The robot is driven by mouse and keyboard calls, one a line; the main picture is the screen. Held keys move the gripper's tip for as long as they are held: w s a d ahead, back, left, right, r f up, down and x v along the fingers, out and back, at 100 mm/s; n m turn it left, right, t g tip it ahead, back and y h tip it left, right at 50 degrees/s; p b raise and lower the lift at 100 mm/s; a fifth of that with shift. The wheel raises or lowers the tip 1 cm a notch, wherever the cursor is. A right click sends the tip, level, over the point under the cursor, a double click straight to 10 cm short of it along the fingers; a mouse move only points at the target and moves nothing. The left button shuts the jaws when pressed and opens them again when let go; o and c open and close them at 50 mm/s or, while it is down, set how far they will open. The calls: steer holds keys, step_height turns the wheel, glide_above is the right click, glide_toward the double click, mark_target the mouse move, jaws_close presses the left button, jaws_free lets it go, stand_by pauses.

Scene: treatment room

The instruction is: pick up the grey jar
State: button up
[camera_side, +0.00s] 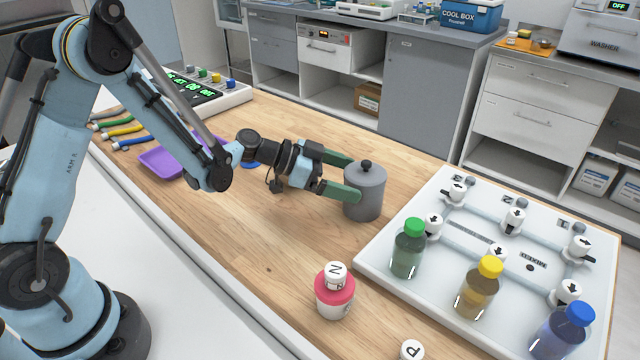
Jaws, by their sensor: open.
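The grey jar (365,194) stands upright on the wooden table, with a lid and a dark round knob on top. My gripper (350,177) reaches it from the left, level with its upper part. Its two green fingers are open. The nearer finger overlaps the jar's left front in the picture, and the farther finger's tip is at the jar's far left side. I cannot tell whether either finger touches the jar.
A white valve board (400,262) lies close to the jar's right, with green-capped (408,250), yellow-capped (478,288) and blue-capped (560,335) bottles. A red-and-white container (335,292) stands in front. A purple tray (162,163) lies at left. The table in front of the gripper is clear.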

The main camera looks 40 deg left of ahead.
mark_target(365, 181)
steer(key=shift+x, duration=2.35)
steer(key=shift+w+a, duration=0.1)
steer(key=shift+a, duration=0.05)
steer(key=c, duration=1)
steer(key=shift+r, duration=0.15)
